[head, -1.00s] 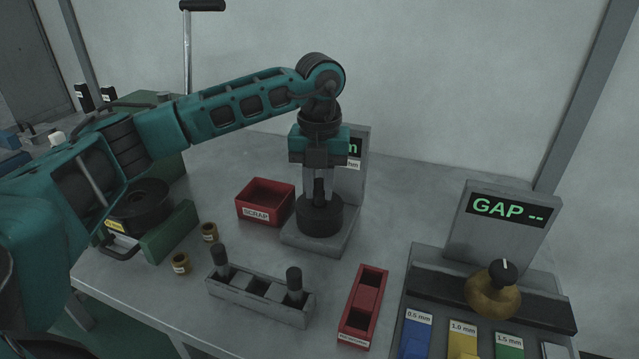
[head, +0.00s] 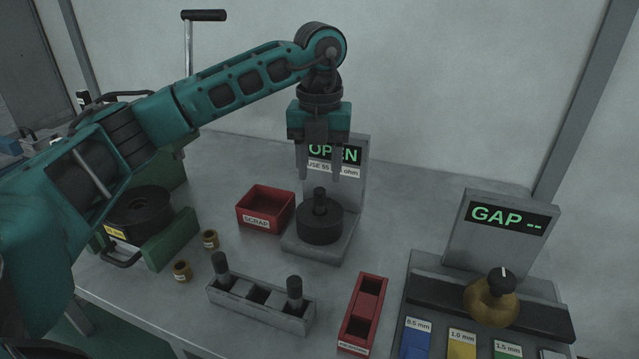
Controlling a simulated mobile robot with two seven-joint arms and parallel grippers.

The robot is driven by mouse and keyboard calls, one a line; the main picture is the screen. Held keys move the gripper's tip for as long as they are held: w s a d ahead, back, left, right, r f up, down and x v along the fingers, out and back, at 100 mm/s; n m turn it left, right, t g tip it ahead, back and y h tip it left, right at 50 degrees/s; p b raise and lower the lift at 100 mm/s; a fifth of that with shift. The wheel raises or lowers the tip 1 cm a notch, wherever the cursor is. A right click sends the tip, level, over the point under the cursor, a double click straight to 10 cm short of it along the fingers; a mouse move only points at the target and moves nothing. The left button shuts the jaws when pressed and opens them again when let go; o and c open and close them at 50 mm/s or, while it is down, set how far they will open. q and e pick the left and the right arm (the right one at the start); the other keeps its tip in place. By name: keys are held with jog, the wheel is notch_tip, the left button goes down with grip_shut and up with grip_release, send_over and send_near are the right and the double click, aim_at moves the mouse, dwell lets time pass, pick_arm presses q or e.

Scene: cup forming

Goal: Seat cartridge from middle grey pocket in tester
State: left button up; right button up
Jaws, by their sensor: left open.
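The tester (head: 359,165) is a grey stand with a display that reads "OPEN" and a label below it, partly hidden by my gripper. On its base sits a round black socket (head: 320,231). A dark cartridge (head: 320,198) stands upright in the middle of the socket. My left gripper (head: 320,176) is open and empty, pointing down just above the cartridge. The grey pocket block (head: 257,309) holds dark cartridges upright in its left pocket (head: 220,265) and right pocket (head: 294,290). Its middle pocket (head: 257,294) is empty. My right gripper is not in view.
A red scrap bin (head: 265,207) stands left of the tester. A red two-slot tray (head: 362,313) lies right of the pocket block. A gap gauge (head: 491,296) with a knob stands at right.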

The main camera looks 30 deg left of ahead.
pick_arm(q)
notch_tip(320, 180, up, 6)
jog(key=shift+r+p, duration=0.2)
jog(key=shift+p, duration=0.1)
dwell(0.5)
